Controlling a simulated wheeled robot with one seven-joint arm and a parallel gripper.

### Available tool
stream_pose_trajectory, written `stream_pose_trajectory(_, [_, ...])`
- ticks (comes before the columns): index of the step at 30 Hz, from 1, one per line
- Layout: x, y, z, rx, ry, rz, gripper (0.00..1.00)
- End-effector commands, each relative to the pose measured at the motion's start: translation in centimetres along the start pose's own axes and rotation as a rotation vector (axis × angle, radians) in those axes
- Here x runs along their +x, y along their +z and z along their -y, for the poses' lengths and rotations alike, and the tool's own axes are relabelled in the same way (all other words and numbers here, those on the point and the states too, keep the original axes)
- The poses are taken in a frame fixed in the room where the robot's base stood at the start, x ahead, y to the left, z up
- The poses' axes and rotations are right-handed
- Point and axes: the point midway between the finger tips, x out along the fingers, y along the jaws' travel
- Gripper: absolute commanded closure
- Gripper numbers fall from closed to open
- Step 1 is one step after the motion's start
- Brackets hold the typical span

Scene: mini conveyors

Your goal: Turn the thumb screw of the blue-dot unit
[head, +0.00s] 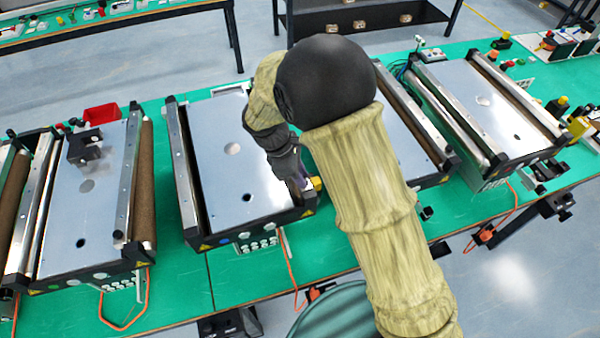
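The middle mini conveyor (185,190) has a grey top plate and a dark front edge. A small blue dot (243,236) shows on that front edge, so I take this as the blue-dot unit. My gripper (304,184) is at the unit's front right corner, pointing down, close to a small yellow part (317,184). My arm and wrist cover much of the unit's right side. I cannot make out the thumb screw; it may be hidden by the gripper. The fingertips are too small and covered to show whether they are open or shut.
Other conveyors stand on the green table (240,290), one at the left (100,215), one behind my arm (425,160) and one at the right (490,105). A red bin (101,114) lies at the back left. Orange cables (290,270) hang off the front edge.

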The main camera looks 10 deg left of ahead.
Motion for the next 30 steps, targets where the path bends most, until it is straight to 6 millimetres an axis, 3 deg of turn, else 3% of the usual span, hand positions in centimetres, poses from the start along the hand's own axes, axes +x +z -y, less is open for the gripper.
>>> stream_pose_trajectory(14, [-0.13, 0.04, -0.15, 0.062, -0.025, -0.001, 1.0])
stream_pose_trajectory(30, [-0.12, 0.19, -0.69, 0.436, -0.179, -0.001, 1.0])
